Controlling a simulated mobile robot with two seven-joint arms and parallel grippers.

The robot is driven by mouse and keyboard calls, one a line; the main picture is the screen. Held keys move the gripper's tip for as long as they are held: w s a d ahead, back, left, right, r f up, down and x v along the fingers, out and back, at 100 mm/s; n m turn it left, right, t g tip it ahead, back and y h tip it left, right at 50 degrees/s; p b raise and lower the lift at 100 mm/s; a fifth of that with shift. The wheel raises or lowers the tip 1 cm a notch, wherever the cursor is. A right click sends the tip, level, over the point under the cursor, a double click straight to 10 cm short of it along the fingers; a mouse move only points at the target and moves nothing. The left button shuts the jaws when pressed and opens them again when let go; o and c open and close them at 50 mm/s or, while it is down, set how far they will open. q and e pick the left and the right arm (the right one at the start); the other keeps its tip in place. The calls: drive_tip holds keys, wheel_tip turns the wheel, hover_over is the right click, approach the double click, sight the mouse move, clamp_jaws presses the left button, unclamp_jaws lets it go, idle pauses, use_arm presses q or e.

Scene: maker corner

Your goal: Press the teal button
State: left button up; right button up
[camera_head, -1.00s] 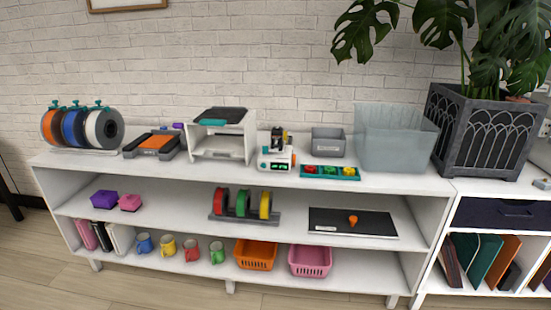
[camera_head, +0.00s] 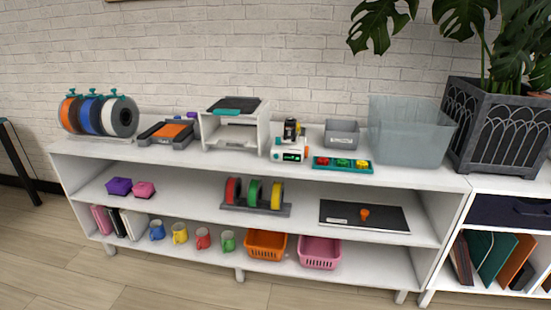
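A small white machine (camera_head: 290,146) with a dark upper part stands on the white shelf's top, right of centre. Its front has a dark display with green marks (camera_head: 291,157); any separate teal button there is too small to tell. Beside it on the right lies a teal tray (camera_head: 317,167) holding a red piece (camera_head: 323,161), a green piece (camera_head: 343,162) and a yellow piece (camera_head: 362,164). Neither of my grippers is in view.
The white shelf (camera_head: 200,165) stands against a brick wall. A white open-front stand (camera_head: 253,140), a grey bin (camera_head: 341,135) and a translucent tub (camera_head: 405,135) flank the machine. A planter (camera_head: 500,130) stands right. Wooden floor (camera_head: 60,265) shows at lower left.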

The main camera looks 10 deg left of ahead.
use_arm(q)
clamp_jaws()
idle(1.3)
